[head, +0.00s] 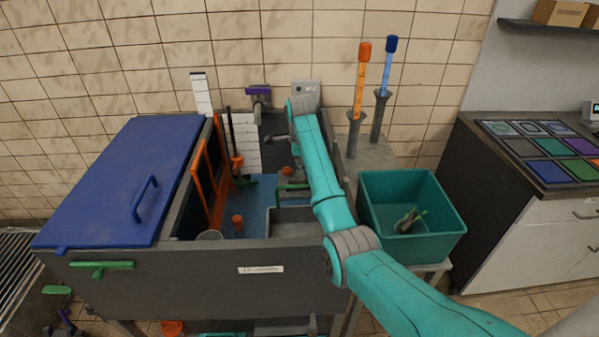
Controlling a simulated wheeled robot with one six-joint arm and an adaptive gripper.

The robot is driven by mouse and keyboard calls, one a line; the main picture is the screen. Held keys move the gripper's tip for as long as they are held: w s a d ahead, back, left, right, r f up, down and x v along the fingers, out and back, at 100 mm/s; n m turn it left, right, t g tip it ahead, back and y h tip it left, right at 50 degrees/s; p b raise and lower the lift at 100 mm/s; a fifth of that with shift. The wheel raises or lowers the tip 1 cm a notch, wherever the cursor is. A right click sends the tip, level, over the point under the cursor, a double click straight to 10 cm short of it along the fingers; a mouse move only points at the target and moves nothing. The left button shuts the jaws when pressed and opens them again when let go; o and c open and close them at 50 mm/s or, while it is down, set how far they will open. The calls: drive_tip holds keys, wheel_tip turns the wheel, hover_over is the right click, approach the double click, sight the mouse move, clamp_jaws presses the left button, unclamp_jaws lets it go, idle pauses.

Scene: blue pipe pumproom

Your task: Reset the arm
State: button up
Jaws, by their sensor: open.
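My teal arm reaches from the lower right up over the open dark grey tank (160,285). Its wrist is bent at the top, near the tank's back wall. My gripper (283,150) hangs below the wrist over the tank's right part. It is small and partly hidden by my own arm. It is open, and I see nothing held in it.
A blue lid (125,180) covers the tank's left side. Inside stand an orange frame (207,170) and an orange cup (238,223). A teal bin (412,250) stands close right of my arm. Orange (361,75) and blue (388,65) handled tools stand in holders behind it.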

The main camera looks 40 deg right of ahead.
drive_tip(key=shift+s+r, duration=0.1)
drive_tip(key=shift+r, duration=0.3)
